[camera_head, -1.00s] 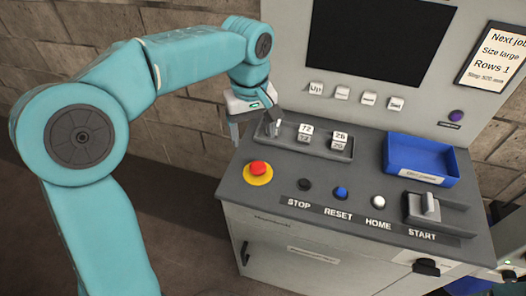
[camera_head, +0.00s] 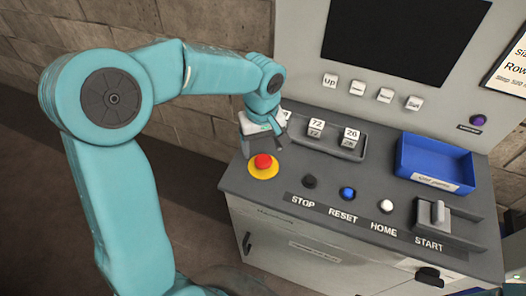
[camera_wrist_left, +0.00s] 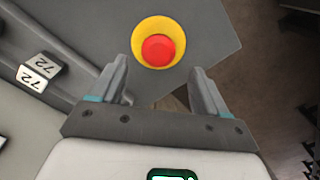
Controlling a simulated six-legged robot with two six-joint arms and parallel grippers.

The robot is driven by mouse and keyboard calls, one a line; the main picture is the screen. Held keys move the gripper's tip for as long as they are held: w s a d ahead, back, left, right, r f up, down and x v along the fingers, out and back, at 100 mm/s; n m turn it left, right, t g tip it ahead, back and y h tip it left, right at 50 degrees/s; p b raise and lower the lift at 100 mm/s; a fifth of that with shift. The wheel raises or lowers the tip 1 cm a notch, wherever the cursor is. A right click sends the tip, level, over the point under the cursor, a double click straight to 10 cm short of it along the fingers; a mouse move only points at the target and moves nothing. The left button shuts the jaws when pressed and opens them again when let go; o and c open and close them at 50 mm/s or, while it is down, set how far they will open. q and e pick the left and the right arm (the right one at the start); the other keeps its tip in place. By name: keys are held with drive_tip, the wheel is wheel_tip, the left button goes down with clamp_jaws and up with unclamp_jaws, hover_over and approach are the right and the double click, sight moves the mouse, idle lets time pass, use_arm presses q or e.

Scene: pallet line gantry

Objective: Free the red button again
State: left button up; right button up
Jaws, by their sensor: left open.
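The red button (camera_head: 263,161) sits on a round yellow base (camera_head: 262,172) at the left front corner of the grey console top. It also shows in the left wrist view (camera_wrist_left: 158,50), just beyond the fingertips and centred between them. My left gripper (camera_head: 262,147) is right behind the button in the head view, pointing down. In the wrist view the left gripper (camera_wrist_left: 157,75) has its two fingers wide apart with nothing between them. Whether a finger touches the button I cannot tell. My right gripper is in neither view.
Black, blue (camera_head: 347,194) and white buttons and a lever (camera_head: 437,214) line the console front. A blue bin (camera_head: 434,161) is at the right. Left of the console is open floor.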

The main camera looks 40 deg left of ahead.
sight(263, 158)
use_arm(q)
wheel_tip(263, 158, down, 4)
drive_tip(key=shift+w+f, duration=0.1)
drive_tip(key=shift+w, duration=0.05)
drive_tip(key=shift+d, duration=0.1)
clamp_jaws()
drive_tip(key=shift+w+r, duration=0.15)
drive_tip(key=shift+r, duration=0.55)
drive_tip(key=shift+c, duration=0.2)
unclamp_jaws()
drive_tip(key=shift+o, duration=0.2)
drive_tip(key=shift+s, duration=0.2)
drive_tip(key=shift+w, duration=0.1)
